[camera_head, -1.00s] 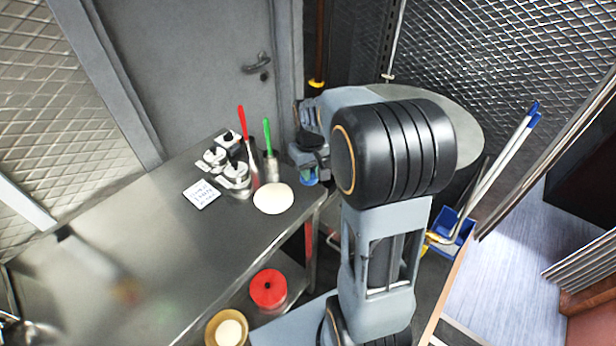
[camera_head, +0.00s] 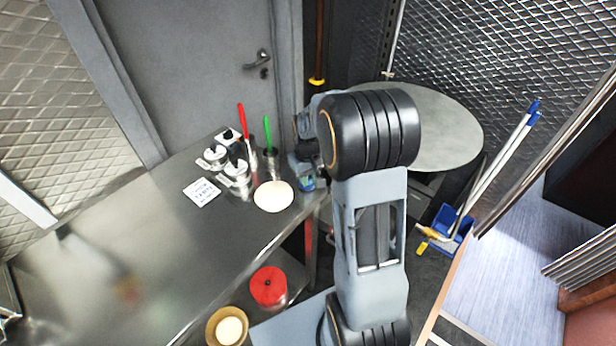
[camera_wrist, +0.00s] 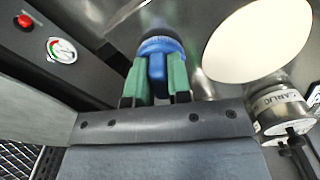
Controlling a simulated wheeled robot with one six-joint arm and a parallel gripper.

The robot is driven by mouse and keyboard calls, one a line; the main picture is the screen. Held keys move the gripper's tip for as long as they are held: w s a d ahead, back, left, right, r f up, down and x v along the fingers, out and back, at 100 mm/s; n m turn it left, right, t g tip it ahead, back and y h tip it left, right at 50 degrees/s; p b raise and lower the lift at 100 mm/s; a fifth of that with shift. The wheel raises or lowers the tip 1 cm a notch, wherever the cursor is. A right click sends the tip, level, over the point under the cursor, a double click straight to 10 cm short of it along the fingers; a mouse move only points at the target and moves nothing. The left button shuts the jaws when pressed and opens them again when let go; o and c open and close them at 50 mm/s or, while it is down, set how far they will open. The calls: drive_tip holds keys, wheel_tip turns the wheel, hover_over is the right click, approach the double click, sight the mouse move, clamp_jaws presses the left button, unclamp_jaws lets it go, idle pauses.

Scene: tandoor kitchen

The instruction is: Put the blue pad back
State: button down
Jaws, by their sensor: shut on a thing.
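The blue pad (camera_wrist: 157,48) is between the green fingers of my gripper (camera_wrist: 157,78) in the wrist view. The fingers are shut on its blue grip, and its round blue part shows beyond them. In the head view a small blue and green patch of my gripper (camera_head: 308,183) shows beside the right end of the steel table (camera_head: 150,245), just right of the pale round disc (camera_head: 273,196). My arm hides much of the gripper there. I cannot tell whether the pad touches anything beneath it.
White-lidded jars (camera_head: 235,173), a red-handled tool (camera_head: 242,120), a green-handled tool (camera_head: 267,133) and a white card (camera_head: 201,192) stand near the disc. A round grey top (camera_head: 445,125) lies behind my arm. A gauge (camera_wrist: 61,50) is at left in the wrist view. The table's left is clear.

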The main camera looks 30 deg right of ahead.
drive_tip(key=shift+f, duration=0.15)
drive_tip(key=c, duration=1.1)
unclamp_jaws()
drive_tip(key=shift+o, duration=0.2)
wheel_tip(320, 180, up, 12)
drive_tip(key=f, duration=0.1)
drive_tip(key=s+a+t, duration=0.2)
drive_tip(key=s+a, duration=0.2)
drive_tip(key=s, duration=0.4)
drive_tip(key=s+a+r+t, duration=0.1)
drive_tip(key=s+a+t, duration=0.1)
drive_tip(key=s+a, duration=0.3)
drive_tip(key=s, duration=0.3)
drive_tip(key=shift+a+r, duration=0.2)
